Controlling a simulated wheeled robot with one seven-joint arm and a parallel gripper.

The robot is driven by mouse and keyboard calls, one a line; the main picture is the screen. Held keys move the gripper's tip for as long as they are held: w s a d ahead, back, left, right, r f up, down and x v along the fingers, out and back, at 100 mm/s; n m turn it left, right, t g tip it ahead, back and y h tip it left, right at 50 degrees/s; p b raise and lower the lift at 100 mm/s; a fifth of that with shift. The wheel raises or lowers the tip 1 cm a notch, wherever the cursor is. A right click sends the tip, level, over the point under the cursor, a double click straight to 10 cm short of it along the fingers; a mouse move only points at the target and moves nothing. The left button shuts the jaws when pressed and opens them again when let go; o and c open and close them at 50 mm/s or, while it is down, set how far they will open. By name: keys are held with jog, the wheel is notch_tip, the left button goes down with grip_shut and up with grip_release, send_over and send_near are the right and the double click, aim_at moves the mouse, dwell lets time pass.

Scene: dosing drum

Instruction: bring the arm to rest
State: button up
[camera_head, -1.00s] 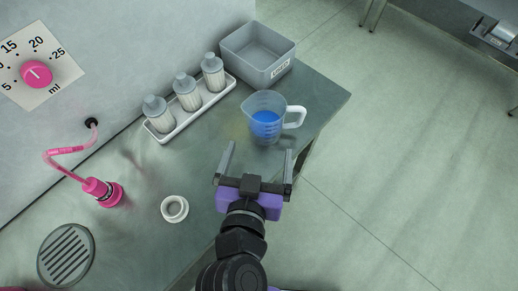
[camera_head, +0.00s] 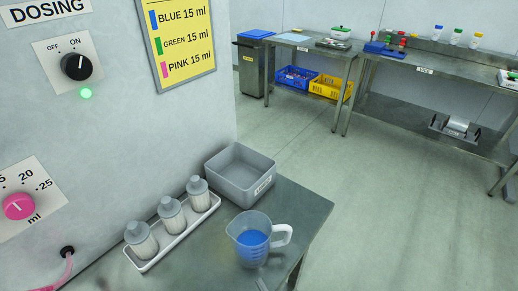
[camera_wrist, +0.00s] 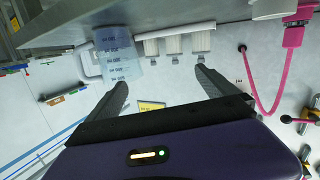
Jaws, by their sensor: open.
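My gripper (camera_wrist: 162,78) is open and empty in the wrist view, its two dark fingers spread apart. In the head view it is nearly all below the lower edge; only what looks like a fingertip shows beside the jug. The clear measuring jug (camera_head: 252,243) with blue liquid and a white handle stands on the steel table (camera_head: 305,213). In the wrist view the jug (camera_wrist: 118,62) appears inverted, beyond the left finger and apart from it.
Several-sided grey bin (camera_head: 240,178) and a white tray (camera_head: 146,265) with three capped bottles (camera_head: 171,213) stand behind the jug. The dosing panel (camera_head: 130,130) rises at left, its green lamp (camera_head: 86,93) lit. A pink hose (camera_wrist: 262,105) hangs right in the wrist view. Floor at right is clear.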

jog(key=s+d+m+h, duration=0.3)
jog(key=s+d, duration=0.5)
jog(key=d, duration=0.4)
jog(key=s+d+f+m+h, duration=0.1)
jog(key=s+d+m+h, duration=0.2)
jog(key=s+d+h, duration=0.2)
jog(key=s+d, duration=0.3)
jog(key=d, duration=0.4)
jog(key=shift+s+f+m, duration=0.2)
jog(key=shift+s+m, duration=0.15)
jog(key=shift+m, duration=0.05)
